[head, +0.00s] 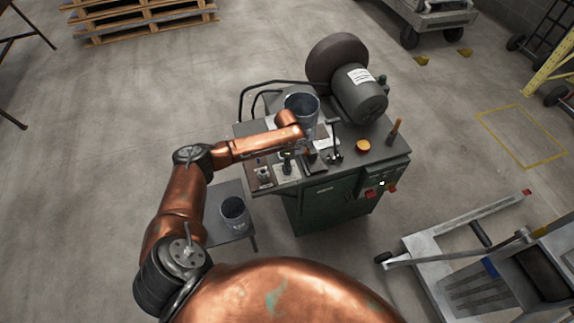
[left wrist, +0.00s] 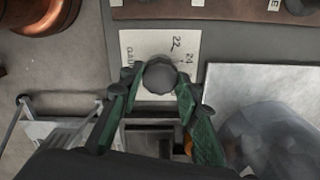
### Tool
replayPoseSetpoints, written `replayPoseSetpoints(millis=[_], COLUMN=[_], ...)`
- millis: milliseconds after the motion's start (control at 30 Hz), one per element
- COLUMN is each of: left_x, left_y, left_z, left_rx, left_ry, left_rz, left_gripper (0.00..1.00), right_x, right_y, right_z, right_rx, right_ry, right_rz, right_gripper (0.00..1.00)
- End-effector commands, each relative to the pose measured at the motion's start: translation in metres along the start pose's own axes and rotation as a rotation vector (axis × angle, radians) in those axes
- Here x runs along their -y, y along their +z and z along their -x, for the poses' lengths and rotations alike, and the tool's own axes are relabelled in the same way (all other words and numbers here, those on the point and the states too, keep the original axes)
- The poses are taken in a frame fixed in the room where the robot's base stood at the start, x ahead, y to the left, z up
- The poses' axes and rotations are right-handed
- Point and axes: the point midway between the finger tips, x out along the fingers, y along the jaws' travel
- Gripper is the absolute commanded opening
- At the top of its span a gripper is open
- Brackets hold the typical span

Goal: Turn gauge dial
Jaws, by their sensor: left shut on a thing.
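The gauge dial (left wrist: 160,77) is a round grey knob on a pale plate (left wrist: 186,42) marked with "22", "24" and partly hidden lettering. My left gripper (left wrist: 151,90) is shut on the dial, with one green finger at each side of it. In the head view, my left gripper (head: 288,164) is over the front left of the machine top, and it largely hides the dial. The machine (head: 325,208) is a dark green cabinet with a grey top. My right gripper is not in view.
A large motor (head: 362,95) and a dark metal container (head: 302,98) stand on the machine. A yellow knob (head: 363,146) and an upright lever (head: 395,130) are right of the dial. A small table (head: 214,196) holding another container (head: 234,213) stands left. A cart (head: 418,249) is at lower right.

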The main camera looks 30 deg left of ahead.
Motion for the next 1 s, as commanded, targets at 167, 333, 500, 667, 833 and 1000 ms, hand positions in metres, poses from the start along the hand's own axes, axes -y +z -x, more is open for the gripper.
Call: replayPoseSetpoints(millis=[167,333,500,667,833,1000], left_x=[-0.001,0.000,0.000,0.000,0.001,0.001], left_y=[0.000,0.000,0.000,0.000,0.000,0.000], left_z=[0.000,0.000,0.000,0.003,0.025,0.061], left_rx=[0.000,0.000,0.000,-0.001,-0.001,-0.002], left_ry=[0.001,0.001,0.000,0.000,-0.003,-0.003], left_rz=[0.000,0.000,0.001,0.001,0.000,0.000], left_gripper=[0.36,0.48,0.48,0.48,0.48,0.48], right_x=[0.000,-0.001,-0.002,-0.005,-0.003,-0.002], right_y=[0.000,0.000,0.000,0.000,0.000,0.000], right_z=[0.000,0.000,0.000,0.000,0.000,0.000], right_rx=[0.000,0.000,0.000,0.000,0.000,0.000], right_ry=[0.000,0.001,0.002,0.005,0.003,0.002], right_rz=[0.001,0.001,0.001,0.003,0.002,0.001], right_gripper=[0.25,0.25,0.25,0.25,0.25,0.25])
